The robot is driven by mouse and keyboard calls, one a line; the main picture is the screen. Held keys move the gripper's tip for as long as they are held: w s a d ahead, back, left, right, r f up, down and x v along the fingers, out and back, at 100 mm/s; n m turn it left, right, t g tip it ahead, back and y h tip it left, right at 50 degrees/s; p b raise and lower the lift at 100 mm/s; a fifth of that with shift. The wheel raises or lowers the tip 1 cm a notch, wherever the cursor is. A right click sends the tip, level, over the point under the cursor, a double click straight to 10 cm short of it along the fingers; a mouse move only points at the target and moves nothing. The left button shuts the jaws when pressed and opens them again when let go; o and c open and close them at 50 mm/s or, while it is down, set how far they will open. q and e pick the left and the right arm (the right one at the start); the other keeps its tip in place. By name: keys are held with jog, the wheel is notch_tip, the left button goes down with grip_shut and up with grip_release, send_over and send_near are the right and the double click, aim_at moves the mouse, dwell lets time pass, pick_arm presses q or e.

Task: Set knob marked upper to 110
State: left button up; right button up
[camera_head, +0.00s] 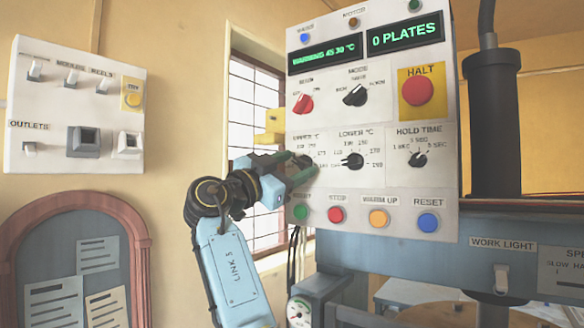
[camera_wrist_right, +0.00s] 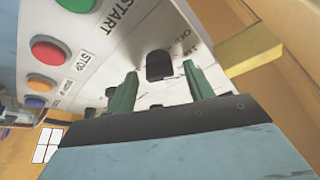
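The white control panel (camera_head: 390,205) stands upright at centre right in the head view. Its upper °C dial is mostly hidden there behind my right gripper (camera_head: 301,167). In the right wrist view the dark knob (camera_wrist_right: 159,65) shows between the two green fingertips of my right gripper (camera_wrist_right: 160,72). The fingers are apart, with a gap on each side of the knob, so the gripper is open. The knob's exact setting cannot be read. My left gripper is not in view.
The lower °C knob (camera_head: 352,160) is close to the right of my right gripper. The red mode-row knob (camera_head: 303,104) is above it. The green start (camera_head: 301,212) and red stop (camera_head: 336,214) buttons are below. The red halt button (camera_head: 418,90) is at upper right.

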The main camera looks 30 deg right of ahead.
jog(key=b+v, duration=0.1)
jog(key=v, duration=1.2)
jog(key=shift+a+b, duration=0.15)
jog(key=shift+b, duration=0.25)
jog(key=shift+f, duration=0.1)
jog(key=shift+f, duration=0.15)
dwell(0.9)
